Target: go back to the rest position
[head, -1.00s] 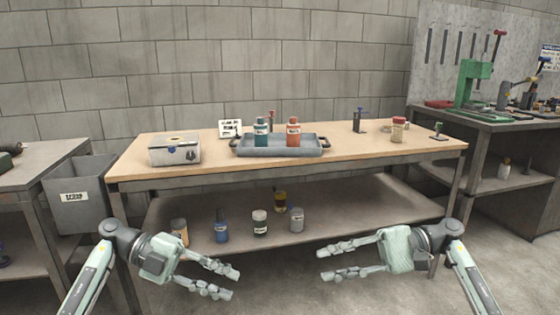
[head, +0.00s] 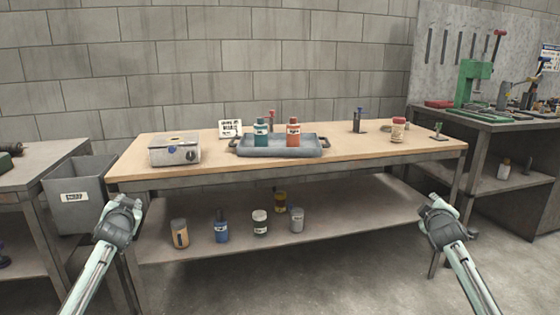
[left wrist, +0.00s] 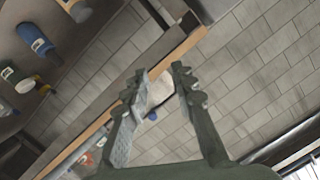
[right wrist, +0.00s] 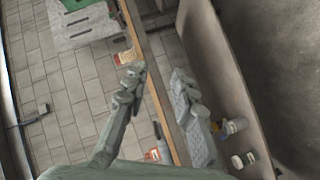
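In the head view my left arm's hand end (head: 122,213) is at the lower left, in front of the bench, seen foreshortened. My right gripper (head: 438,208) is at the lower right, also foreshortened, near the bench's right front leg. In the left wrist view my left gripper (left wrist: 160,72) has its two fingers apart with nothing held between them. In the right wrist view my right gripper (right wrist: 158,72) also has its fingers spread and empty. Both grippers are clear of the bench and its objects.
The workbench (head: 370,152) carries a metal box (head: 175,150), a grey tray (head: 280,151) with a teal bottle (head: 261,132) and a red bottle (head: 293,132), and a jar (head: 398,130). Several containers stand on its lower shelf (head: 345,215).

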